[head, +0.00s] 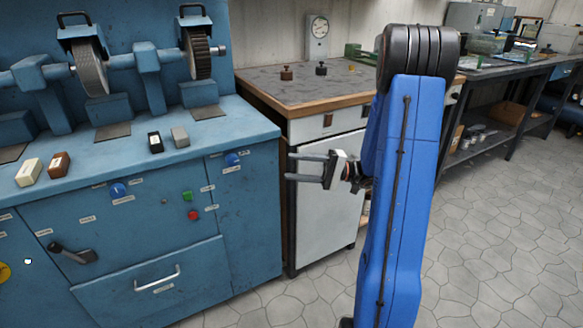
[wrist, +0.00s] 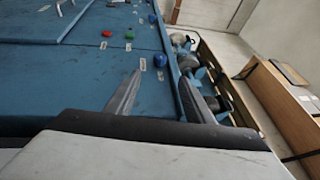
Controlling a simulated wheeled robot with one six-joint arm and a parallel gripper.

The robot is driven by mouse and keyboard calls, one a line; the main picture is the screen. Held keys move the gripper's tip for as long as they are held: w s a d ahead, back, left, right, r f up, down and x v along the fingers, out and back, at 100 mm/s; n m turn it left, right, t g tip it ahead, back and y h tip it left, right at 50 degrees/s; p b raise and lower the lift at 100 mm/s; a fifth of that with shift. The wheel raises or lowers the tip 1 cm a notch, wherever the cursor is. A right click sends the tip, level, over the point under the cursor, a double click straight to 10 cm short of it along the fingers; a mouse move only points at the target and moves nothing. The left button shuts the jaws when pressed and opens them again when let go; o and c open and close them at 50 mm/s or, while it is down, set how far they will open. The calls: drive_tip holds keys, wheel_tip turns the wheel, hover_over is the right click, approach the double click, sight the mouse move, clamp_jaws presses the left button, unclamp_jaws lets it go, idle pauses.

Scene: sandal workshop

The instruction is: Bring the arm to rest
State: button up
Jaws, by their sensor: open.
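My blue arm (head: 405,180) stands tall in the head view, folded at a dark ribbed joint at its top. My gripper (head: 290,166) sticks out to the left from behind the arm, in front of the white cabinet. Its two fingers are apart with nothing between them. In the wrist view my gripper (wrist: 165,95) is also open and empty, with the blue machine front beyond the fingers. The gripper appears apart from the machine and the cabinet. Part of the wrist is hidden behind the blue arm link.
A blue grinding machine (head: 150,230) with wheels, buttons and several small blocks on its ledge fills the left. A white cabinet (head: 328,200) with a grey worktop stands behind my gripper. A long dark bench (head: 510,85) runs along the back right. The tiled floor (head: 500,230) at right is clear.

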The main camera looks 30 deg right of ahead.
idle(0.4)
drive_tip(key=s+a+n+g+h, duration=0.3)
drive_tip(key=s+a+g+h, duration=0.4)
drive_tip(key=s+a, duration=0.75)
drive_tip(key=s+a+f+n+g+h, duration=0.1)
drive_tip(key=s+a+h, duration=0.1)
drive_tip(key=s+h, duration=0.45)
drive_tip(key=s+d+r+t+h, duration=0.2)
drive_tip(key=s+d+t+h, duration=0.3)
drive_tip(key=s, duration=0.1)
drive_tip(key=shift+s+d+r+n, duration=0.15)
drive_tip(key=shift+d+r+n, duration=0.15)
drive_tip(key=shift+n, duration=0.1)
drive_tip(key=shift+c, duration=0.3)
